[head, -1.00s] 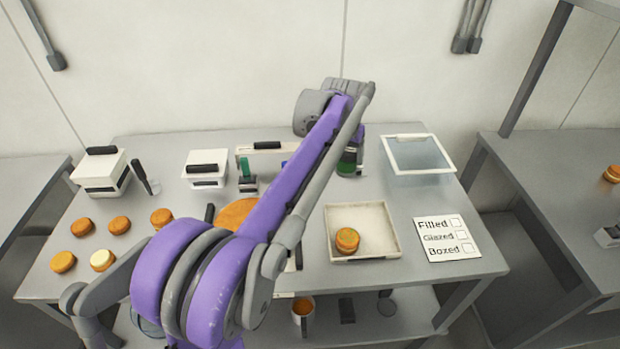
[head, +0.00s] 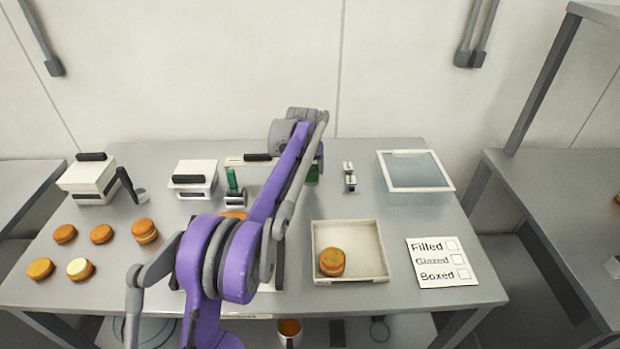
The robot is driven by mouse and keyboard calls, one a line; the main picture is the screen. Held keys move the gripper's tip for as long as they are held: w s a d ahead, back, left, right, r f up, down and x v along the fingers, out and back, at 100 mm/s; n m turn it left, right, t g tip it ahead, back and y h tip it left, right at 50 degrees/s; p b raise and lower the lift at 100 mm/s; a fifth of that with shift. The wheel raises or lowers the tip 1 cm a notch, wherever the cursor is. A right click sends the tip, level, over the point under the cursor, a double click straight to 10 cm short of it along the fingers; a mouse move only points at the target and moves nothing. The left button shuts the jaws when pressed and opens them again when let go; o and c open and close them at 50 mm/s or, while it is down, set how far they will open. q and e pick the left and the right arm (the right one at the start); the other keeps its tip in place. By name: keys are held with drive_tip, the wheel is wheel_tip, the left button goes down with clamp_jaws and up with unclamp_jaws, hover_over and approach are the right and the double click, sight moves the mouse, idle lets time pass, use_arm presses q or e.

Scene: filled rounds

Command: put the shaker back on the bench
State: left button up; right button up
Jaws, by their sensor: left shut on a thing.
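The grey bench (head: 400,222) spans the middle of the view. I cannot tell whether the shaker touches the bench top or hangs just above it. My right gripper is not in view.
A shallow tray (head: 378,272) with one filled round (head: 332,262), a checklist card (head: 442,262) and a clear-lidded bin (head: 416,172) are on the right. A small metal item (head: 349,178) stands close right of the shaker. Several rounds (head: 102,234) and white boxes (head: 92,180) are on the left.

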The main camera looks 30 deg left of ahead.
sight(311, 176)
use_arm(q)
drive_tip(key=shift+f, duration=1.85)
drive_tip(key=shift+f, duration=0.2)
drive_tip(key=o, duration=1.5)
drive_tip(key=shift+c, duration=0.2)
drive_tip(key=shift+r, duration=0.15)
drive_tip(key=v, duration=1.2)
drive_tip(key=shift+w+r, duration=0.1)
